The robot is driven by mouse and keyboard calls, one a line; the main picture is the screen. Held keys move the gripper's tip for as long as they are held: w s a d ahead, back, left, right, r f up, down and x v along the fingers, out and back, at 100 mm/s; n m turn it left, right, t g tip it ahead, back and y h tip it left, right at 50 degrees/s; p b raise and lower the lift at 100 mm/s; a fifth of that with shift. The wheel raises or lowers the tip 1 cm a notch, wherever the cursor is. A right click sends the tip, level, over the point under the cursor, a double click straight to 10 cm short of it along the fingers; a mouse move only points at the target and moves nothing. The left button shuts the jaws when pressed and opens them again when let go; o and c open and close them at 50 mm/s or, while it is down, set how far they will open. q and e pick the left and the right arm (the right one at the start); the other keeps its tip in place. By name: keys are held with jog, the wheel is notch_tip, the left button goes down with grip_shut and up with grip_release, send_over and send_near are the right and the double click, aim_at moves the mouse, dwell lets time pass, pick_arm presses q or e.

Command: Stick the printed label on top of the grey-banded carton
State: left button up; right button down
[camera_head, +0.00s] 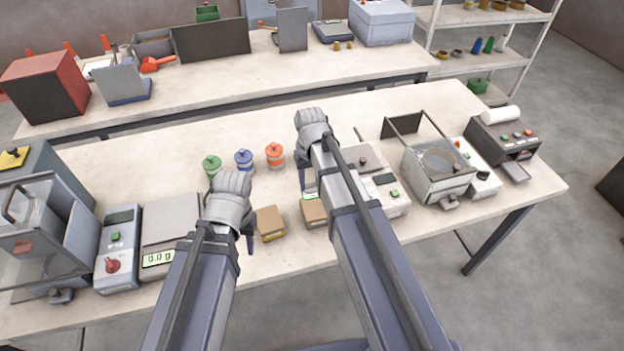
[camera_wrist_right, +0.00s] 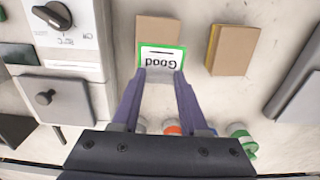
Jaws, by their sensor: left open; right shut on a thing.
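My right gripper (camera_wrist_right: 160,74) is shut on a printed label (camera_wrist_right: 162,56), a white card with a green border and the word "Good". The label overlaps the lower part of a plain brown carton (camera_wrist_right: 158,27) in the wrist view; whether they touch I cannot tell. That carton also shows in the head view (camera_head: 314,212), partly hidden by my right arm; no grey band is clearly visible on it. A second carton (camera_head: 270,220) with a yellowish side stands to its left, and shows in the wrist view (camera_wrist_right: 234,50). My left gripper (camera_head: 247,238) is open, beside the second carton.
Green (camera_head: 212,166), blue (camera_head: 244,160) and orange (camera_head: 275,155) lidded jars stand behind the cartons. A scale (camera_head: 170,225) is at left. A second device with a grey plate (camera_head: 366,160), a clear-sided machine (camera_head: 437,170) and a label printer (camera_head: 503,140) are at right.

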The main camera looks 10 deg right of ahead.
aim_at(313, 203)
jog(key=shift+d, duration=0.45)
pick_arm(q)
jog(key=shift+f, duration=0.1)
pick_arm(e)
jog(key=shift+f, duration=0.1)
pick_arm(q)
jog(key=shift+f+b, duration=3.2)
jog(key=shift+b, duration=0.15)
pick_arm(e)
jog(key=shift+f, duration=3.2)
pick_arm(q)
jog(key=shift+f, duration=0.25)
pick_arm(e)
jog(key=shift+f, duration=0.25)
jog(key=shift+c, duration=1.8)
grip_release()
pick_arm(q)
jog(key=shift+r, duration=0.1)
pick_arm(e)
jog(key=shift+r, duration=0.15)
